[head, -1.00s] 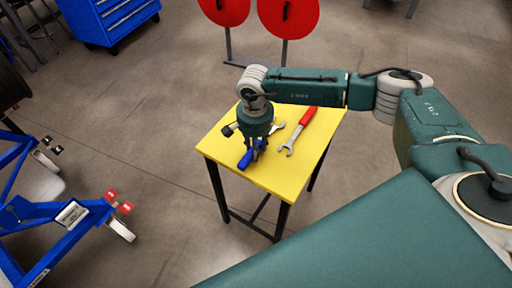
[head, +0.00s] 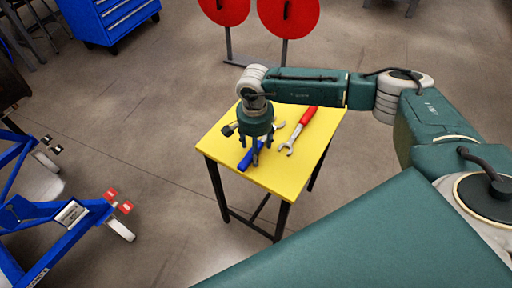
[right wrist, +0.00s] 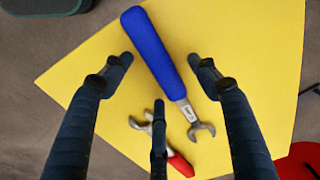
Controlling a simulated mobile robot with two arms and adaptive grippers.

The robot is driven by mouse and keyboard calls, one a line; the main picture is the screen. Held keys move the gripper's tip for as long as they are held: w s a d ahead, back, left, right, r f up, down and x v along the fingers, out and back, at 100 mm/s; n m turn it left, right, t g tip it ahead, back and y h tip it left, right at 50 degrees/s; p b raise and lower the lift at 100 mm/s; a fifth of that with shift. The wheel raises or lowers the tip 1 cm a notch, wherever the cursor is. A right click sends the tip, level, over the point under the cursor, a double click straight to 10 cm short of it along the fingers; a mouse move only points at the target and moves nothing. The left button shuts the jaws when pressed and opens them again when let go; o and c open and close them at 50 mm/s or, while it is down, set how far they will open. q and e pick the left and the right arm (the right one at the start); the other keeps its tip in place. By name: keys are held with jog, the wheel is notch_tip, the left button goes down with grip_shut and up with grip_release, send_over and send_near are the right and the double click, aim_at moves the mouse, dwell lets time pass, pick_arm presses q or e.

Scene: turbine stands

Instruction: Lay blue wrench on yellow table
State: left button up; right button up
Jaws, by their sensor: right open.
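The blue wrench (head: 248,157) lies flat on the yellow table (head: 283,179), partly hidden by my gripper in the head view. The right wrist view shows its blue handle (right wrist: 152,45) and its steel open end, with bare table (right wrist: 85,75) around it. My right gripper (head: 256,162) is over the wrench, pointing down. Its fingers (right wrist: 160,75) are spread wide on either side of the handle and apart from it. A red-handled wrench (head: 300,128) lies beside the blue one. My left gripper is not in view.
A blue wheeled frame (head: 60,220) stands at the left on the floor. A blue drawer cabinet (head: 110,20) and red discs (head: 288,15) on stands are at the back. The table's front right area is clear.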

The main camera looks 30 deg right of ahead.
jog(key=shift+s+a+r+p, duration=0.1)
jog(key=shift+r+p, duration=1.7)
jog(key=shift+r, duration=1.65)
jog(key=shift+a, duration=0.1)
